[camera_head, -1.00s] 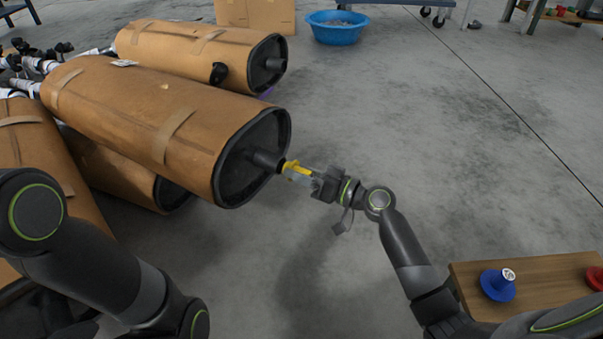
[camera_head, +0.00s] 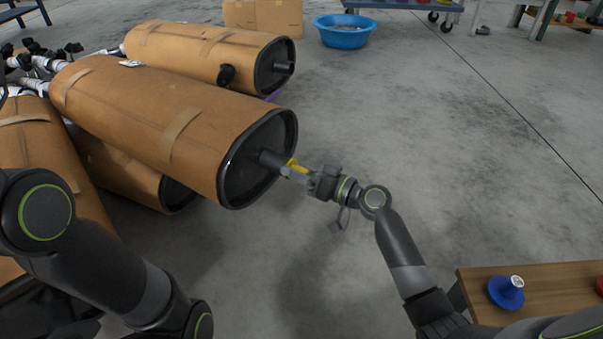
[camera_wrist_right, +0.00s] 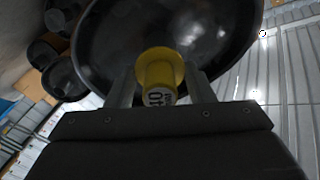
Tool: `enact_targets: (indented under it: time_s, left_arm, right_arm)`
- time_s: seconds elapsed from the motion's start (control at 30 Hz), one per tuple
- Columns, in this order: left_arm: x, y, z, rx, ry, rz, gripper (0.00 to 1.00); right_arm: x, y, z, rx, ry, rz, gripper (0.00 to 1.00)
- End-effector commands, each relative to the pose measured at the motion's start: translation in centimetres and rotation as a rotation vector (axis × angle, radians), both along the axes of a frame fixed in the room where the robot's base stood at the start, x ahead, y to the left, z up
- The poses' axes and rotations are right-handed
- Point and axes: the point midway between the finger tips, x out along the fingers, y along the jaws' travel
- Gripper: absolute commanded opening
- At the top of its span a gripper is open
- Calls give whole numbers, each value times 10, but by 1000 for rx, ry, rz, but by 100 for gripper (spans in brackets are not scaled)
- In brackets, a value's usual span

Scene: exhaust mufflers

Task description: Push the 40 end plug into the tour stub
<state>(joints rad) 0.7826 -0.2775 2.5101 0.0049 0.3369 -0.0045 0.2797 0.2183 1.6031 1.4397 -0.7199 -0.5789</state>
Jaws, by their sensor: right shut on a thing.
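The yellow end plug (camera_head: 293,166) is between the fingers of my right gripper (camera_head: 300,171), at the mouth of the dark stub (camera_head: 270,159) on the end of a brown-wrapped muffler (camera_head: 160,120). The plug also shows in the right wrist view (camera_wrist_right: 158,75), with a label reading 40 facing the camera. My right gripper is shut on it, one finger on each side. The plug's front is hidden, so I cannot tell how deep it sits in the stub. My left arm shows at the lower left, but its gripper is out of view.
More wrapped mufflers lie beside and behind this one, one with its own stub (camera_head: 285,67). A wooden bench (camera_head: 550,288) at the lower right carries a blue plug (camera_head: 506,292) and a red one. A blue basin (camera_head: 343,36) stands far back. The floor to the right is clear.

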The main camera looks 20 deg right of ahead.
Motion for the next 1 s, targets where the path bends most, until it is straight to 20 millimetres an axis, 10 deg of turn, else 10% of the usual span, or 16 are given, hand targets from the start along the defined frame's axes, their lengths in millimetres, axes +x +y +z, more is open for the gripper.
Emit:
enact_targets:
  time_s: [0.2,0.23,0.4,1.0]
  left_arm:
    - [0,0,-3,0,0,0,36]
    - [0,0,-2,0,0,0,36]
    - [0,0,-2,0,0,0,36]
    - [1,0,16,-24,13,-38,36]
  right_arm:
    - [4,4,0,2,-1,1,26]
    - [4,4,0,2,0,0,51]
    - [4,4,0,2,0,0,73]
    - [-19,-19,1,-4,4,-2,73]
